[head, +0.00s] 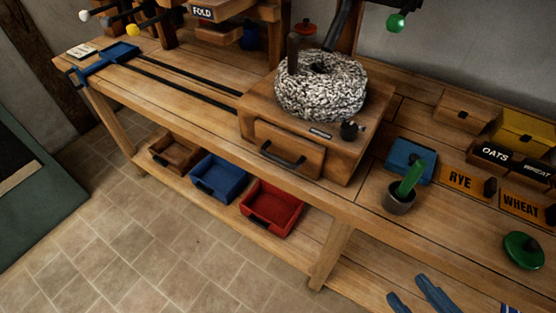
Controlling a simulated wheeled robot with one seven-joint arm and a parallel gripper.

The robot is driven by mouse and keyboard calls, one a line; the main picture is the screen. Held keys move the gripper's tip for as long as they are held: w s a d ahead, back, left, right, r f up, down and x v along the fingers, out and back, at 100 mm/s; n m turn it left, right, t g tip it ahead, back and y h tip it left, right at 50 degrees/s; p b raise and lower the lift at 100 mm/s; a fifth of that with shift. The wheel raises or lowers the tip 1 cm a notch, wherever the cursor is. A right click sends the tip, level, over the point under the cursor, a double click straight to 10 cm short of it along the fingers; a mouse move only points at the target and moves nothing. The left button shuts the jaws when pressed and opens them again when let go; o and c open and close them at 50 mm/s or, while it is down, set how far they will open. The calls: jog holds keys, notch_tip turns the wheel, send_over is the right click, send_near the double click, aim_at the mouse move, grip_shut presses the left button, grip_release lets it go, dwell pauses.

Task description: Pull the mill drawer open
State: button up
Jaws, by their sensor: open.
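The mill (348,132) is a wooden box with a speckled round millstone (322,86) on top, standing on the long workbench. The mill drawer (303,153) is in its front face, with a dark bar handle (283,158). The drawer front looks flush with the box, so it appears shut. My gripper (407,288) shows only as two blue fingers at the bottom right edge. They are apart with nothing seen between them. The gripper is well away from the handle, lower and to the right; the rest of it is out of frame.
Rye (462,181) and wheat (521,208) signs and a green knob (523,250) are farther right. Brown, blue and red bins (271,207) sit on the lower shelf. Floor before the bench is clear.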

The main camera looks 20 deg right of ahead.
jog(key=w+f, duration=0.1)
jog(key=w, duration=0.1)
jog(key=w+f+n+b, duration=0.1)
jog(key=w, duration=0.1)
jog(key=w+f+n, duration=0.1)
jog(key=w+f, duration=0.1)
jog(key=shift+w+y+b, duration=0.3)
jog(key=shift+w, duration=0.05)
jog(key=shift+c, duration=1.2)
jog(key=n+y+b, duration=0.4)
jog(key=n+b, duration=0.1)
jog(key=n, duration=0.5)
send_near(281, 162)
jog(key=w+f, duration=0.1)
jog(key=w, duration=0.2)
jog(key=shift+w+a+r+n, duration=0.1)
jog(key=shift+w+a+n, duration=0.35)
jog(key=shift+a, duration=0.1)
jog(key=p+x, duration=0.1)
jog(key=x, duration=0.6)
jog(key=shift+w+a, duration=0.15)
jog(key=shift+w, duration=0.05)
grip_shut()
